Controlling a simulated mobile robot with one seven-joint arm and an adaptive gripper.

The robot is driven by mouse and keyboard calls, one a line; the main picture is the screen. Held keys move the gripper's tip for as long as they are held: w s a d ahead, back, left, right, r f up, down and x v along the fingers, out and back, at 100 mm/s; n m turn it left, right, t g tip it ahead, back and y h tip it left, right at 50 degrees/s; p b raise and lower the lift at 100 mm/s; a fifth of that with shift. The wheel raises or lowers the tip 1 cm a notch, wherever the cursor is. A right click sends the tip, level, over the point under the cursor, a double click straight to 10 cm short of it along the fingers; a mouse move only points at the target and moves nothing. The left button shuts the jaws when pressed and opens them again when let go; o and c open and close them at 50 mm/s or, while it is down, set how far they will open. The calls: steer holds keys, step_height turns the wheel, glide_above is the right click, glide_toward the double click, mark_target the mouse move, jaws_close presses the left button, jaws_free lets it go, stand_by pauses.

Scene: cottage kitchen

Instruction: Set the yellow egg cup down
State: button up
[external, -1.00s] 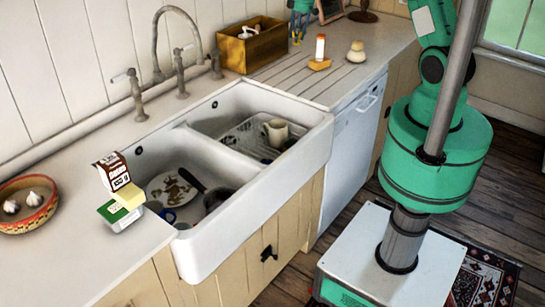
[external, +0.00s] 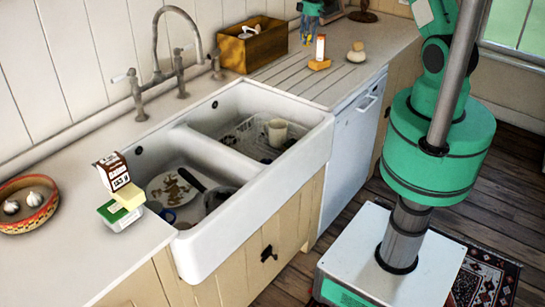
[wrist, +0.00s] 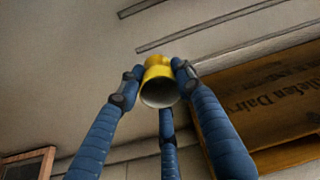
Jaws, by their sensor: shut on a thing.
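The yellow egg cup (wrist: 158,72) is held between the blue fingers of my gripper (wrist: 155,80), with its round opening facing the wrist camera. My gripper (external: 309,36) also shows at the top of the external view, over the far end of the worktop beside the wooden box. The egg cup is too small there to make out clearly. In the wrist view the pale worktop (wrist: 60,75) with dark drainer grooves lies beyond the cup. I cannot tell whether the cup's foot touches it.
The wooden box (external: 253,47) stands close to the left of my gripper; it also shows in the wrist view (wrist: 270,95). A white-and-orange item on a yellow-orange block (external: 319,64) and a pale rounded object (external: 356,53) stand nearby. The grooved drainer (external: 310,83) has free room.

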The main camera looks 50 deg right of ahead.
steer(key=w+d, duration=0.2)
steer(key=w, duration=0.2)
steer(key=w+d+f, duration=0.1)
steer(key=w+d, duration=0.1)
steer(key=w, duration=0.3)
steer(key=w+d, duration=0.2)
steer(key=w, duration=0.2)
steer(key=shift+w+d+f+p, duration=0.25)
steer(key=shift+w+d+p, duration=0.05)
steer(key=shift+w+d, duration=0.05)
steer(key=shift+f, duration=1.7)
steer(key=shift+f, duration=0.15)
steer(key=o, duration=1.2)
steer(key=r, duration=0.4)
steer(key=s+r, duration=0.1)
steer(key=r, duration=0.7)
steer(key=shift+s+d, duration=0.2)
steer(key=shift+d, duration=0.1)
